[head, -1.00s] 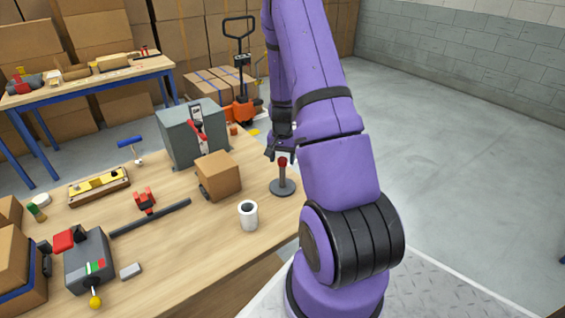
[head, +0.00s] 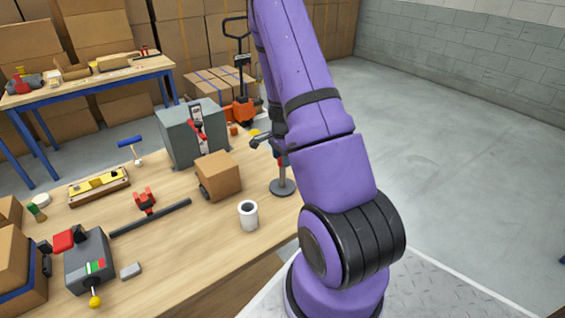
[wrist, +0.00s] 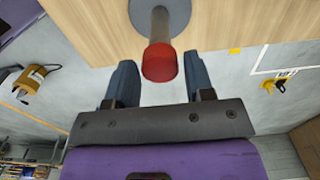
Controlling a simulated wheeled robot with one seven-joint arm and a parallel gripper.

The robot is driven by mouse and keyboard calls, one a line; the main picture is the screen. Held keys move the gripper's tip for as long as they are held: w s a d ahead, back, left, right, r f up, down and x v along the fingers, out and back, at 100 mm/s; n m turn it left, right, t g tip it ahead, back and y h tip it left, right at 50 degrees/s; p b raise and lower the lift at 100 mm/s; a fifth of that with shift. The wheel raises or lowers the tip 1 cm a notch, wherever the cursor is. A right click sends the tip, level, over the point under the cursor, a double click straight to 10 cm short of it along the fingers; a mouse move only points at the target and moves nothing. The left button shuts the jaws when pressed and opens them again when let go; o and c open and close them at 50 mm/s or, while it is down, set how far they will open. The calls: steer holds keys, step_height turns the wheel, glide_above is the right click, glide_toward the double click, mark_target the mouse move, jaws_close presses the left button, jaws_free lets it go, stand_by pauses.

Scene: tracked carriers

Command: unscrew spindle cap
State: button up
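The spindle is a grey post (head: 281,173) upright on a round dark base (head: 283,188), at the table's right edge in the head view. Its red cap (wrist: 160,62) shows clearly in the wrist view, on the end of the post. My gripper (wrist: 160,74) is open, with one finger on each side of the cap and a visible gap on both sides. In the head view my gripper (head: 271,149) is at the top of the spindle, partly behind my purple arm, and the cap is mostly hidden.
A cardboard box (head: 218,176) and a white cup (head: 248,215) stand left of the spindle. A grey machine (head: 192,135) with a red handle is behind the box. A grey control box (head: 89,262) sits front left. Floor to the right is clear.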

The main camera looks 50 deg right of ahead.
steer(key=c, duration=0.4)
steer(key=n, duration=0.6)
steer(key=shift+c, duration=0.2)
steer(key=n, duration=0.3)
steer(key=shift+n, duration=0.4)
steer(key=shift+n, duration=0.6)
steer(key=n, duration=0.6)
steer(key=shift+n, duration=1.3)
